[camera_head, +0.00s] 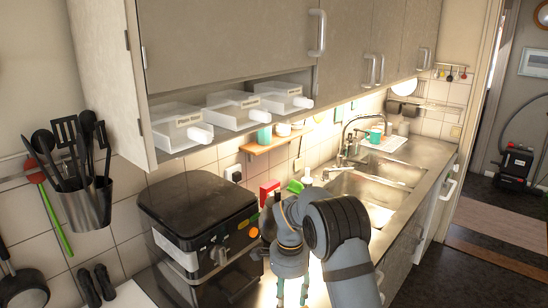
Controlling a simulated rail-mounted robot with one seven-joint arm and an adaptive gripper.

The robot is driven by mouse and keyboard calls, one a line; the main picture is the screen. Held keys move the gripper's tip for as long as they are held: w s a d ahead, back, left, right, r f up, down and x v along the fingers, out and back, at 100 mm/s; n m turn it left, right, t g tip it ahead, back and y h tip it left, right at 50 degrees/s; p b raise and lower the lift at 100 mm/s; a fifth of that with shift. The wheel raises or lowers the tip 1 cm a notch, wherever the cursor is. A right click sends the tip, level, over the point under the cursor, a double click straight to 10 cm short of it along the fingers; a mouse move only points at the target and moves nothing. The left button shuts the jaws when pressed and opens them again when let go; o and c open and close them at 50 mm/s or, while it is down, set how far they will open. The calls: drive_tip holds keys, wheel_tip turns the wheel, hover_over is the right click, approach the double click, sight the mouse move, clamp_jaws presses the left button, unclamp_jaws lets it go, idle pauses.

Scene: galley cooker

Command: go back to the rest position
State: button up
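My arm (335,228) reaches in from the bottom of the head view, over the counter to the right of the black cooker (200,215). My gripper (290,288) points down, low in the picture at the bottom edge. Its fingertips are cut off or too small to judge, so I cannot tell whether it is open or holds anything. The black cooker stands upright on the counter against the tiled wall.
Upper cabinets (230,40) overhang the counter, with several white drawers (238,110) below them. A red box (269,190) stands behind my arm. A steel sink (365,190) lies beyond it. A utensil holder (86,205) hangs at left. Dark floor (440,265) is open at right.

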wheel_tip(320, 180, down, 7)
drive_tip(key=shift+r+p, duration=0.35)
drive_tip(key=shift+p, duration=0.05)
drive_tip(key=shift+f, duration=0.1)
